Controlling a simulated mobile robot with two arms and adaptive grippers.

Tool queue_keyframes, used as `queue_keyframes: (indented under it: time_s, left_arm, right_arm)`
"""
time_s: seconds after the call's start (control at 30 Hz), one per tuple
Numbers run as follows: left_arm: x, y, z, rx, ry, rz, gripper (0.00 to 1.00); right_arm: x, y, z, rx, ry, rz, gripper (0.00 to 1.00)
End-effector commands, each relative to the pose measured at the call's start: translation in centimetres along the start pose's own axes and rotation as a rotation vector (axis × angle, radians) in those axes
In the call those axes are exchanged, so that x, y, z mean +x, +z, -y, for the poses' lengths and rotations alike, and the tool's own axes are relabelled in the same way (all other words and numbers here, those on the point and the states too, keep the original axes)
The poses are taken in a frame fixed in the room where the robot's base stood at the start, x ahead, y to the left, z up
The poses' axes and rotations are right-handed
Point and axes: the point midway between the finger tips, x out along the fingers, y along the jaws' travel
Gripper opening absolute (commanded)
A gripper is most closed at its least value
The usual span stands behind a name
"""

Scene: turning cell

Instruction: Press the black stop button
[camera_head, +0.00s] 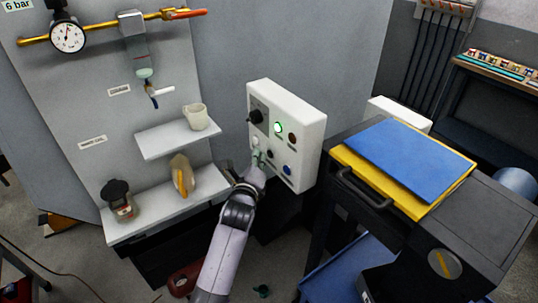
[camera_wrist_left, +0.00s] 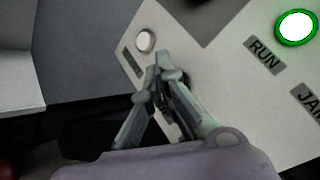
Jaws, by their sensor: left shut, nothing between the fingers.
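The white control box (camera_head: 315,120) stands in the middle of the head view, with its button face turned to the left front. A dark, small round button (camera_head: 270,154) shows on its lower part, just right of my left gripper (camera_head: 258,160). In the left wrist view my left gripper (camera_wrist_left: 160,78) is shut and empty, its fingertips together in front of the panel. A dark shape behind the fingertips is mostly hidden, and I cannot tell whether they touch it. My right gripper is not in view.
A white button (camera_wrist_left: 146,41) lies close beside the fingertips. Shelves with a mug (camera_head: 196,116) stand left; a cart with a blue board (camera_head: 410,158) stands right.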

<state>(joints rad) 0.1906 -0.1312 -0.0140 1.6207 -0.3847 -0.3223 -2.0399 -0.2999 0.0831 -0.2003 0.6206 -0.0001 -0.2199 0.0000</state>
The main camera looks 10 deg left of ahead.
Motion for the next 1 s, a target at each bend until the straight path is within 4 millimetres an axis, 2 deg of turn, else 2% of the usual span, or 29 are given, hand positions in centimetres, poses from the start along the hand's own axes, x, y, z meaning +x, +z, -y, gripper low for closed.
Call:
queue_keyframes:
  time_s: [1.0]
  left_arm:
    - [0.65,-0.51,0.45,-0.002,0.000,-0.001,0.00]
  right_arm:
    - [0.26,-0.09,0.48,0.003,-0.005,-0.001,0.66]
